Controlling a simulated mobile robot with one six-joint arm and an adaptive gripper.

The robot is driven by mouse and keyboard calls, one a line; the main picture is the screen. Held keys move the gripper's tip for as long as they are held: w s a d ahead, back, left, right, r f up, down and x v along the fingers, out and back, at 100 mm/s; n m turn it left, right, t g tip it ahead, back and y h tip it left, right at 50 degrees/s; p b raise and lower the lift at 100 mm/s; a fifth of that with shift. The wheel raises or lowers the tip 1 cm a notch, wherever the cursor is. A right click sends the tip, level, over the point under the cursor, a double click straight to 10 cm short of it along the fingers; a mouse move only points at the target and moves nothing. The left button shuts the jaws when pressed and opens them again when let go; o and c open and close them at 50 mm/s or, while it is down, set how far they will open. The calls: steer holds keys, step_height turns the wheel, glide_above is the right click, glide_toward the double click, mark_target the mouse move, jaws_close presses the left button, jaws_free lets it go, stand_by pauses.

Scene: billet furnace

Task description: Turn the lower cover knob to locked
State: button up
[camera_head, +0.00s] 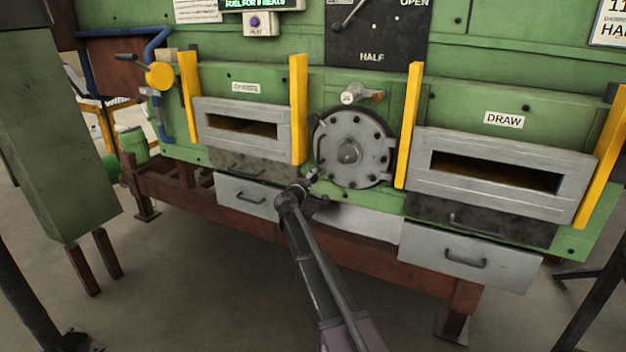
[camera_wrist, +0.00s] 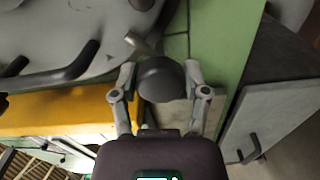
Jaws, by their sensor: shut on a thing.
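The round grey bolted cover (camera_head: 372,131) sits on the green furnace face between two yellow posts. My gripper (camera_head: 313,181) is at the cover's lower left edge, and my arm reaches up to it from below. In the wrist view, the lower cover knob (camera_wrist: 160,80) is a dark rounded knob between my two fingers, which are shut on it from both sides. A short pale metal piece (camera_wrist: 139,43) sticks out beside the knob toward the cover. The knob's locked or unlocked state cannot be told. In the head view my gripper hides most of the knob.
A second knob (camera_head: 348,97) is above the cover. The yellow posts (camera_head: 299,110) and (camera_head: 409,125) flank the cover closely. A slotted grey door (camera_head: 452,187) marked DRAW is at right, another (camera_head: 212,139) at left. Drawers (camera_head: 425,248) with handles lie below.

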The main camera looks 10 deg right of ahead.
steer(key=shift+n, duration=0.6)
steer(key=o, duration=1.1)
steer(key=shift+o, duration=0.2)
steer(key=v, duration=1.2)
